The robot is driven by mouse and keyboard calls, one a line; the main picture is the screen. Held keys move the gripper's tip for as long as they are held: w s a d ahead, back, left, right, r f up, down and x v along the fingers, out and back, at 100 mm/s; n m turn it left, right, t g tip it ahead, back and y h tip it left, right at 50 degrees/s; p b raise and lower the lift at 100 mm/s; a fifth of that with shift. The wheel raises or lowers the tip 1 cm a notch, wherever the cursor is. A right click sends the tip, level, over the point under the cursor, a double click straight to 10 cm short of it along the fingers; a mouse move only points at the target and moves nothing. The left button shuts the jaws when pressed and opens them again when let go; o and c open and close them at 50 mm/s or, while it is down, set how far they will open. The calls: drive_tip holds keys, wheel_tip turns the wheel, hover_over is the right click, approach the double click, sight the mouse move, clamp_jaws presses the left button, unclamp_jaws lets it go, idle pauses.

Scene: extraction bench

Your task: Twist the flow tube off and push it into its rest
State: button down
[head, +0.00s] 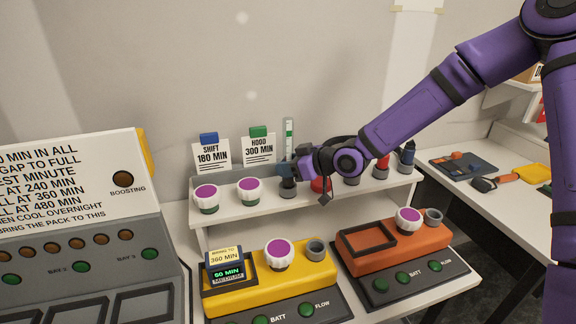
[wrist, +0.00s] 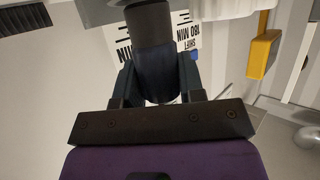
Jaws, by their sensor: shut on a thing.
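A slim clear tube with a green strip (head: 289,132) stands upright at the back shelf, just above and behind my gripper. Below it, a dark body sits at a grey round socket (head: 288,189) on the shelf. My gripper (head: 291,171) is at that body, shut on it. In the wrist view my gripper (wrist: 155,88) has one finger on each side of a dark blue rounded body (wrist: 152,75), taken as the flow tube's lower part. A dark grey collar (wrist: 149,22) meets its far end. I cannot tell if it is fully seated.
A yellow unit (head: 241,299) and an orange unit (head: 398,252) stand in front, each with a purple-topped knob and a grey port. Cards, knobs and red and blue pieces line the white shelf (head: 245,218). A large grey panel (head: 85,222) is at left.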

drive_tip(key=shift+f, duration=1.3)
idle(2.0)
drive_tip(key=c, duration=0.6)
unclamp_jaws()
drive_tip(key=shift+c, duration=0.2)
drive_tip(key=shift+r, duration=0.15)
drive_tip(key=shift+r, duration=2.1)
drive_tip(key=shift+c, duration=0.5)
drive_tip(key=c, duration=1)
drive_tip(key=shift+s+f, duration=0.1)
drive_tip(key=shift+f, duration=0.3)
drive_tip(key=o, duration=0.9)
drive_tip(key=shift+o, duration=0.2)
drive_tip(key=shift+r, duration=0.1)
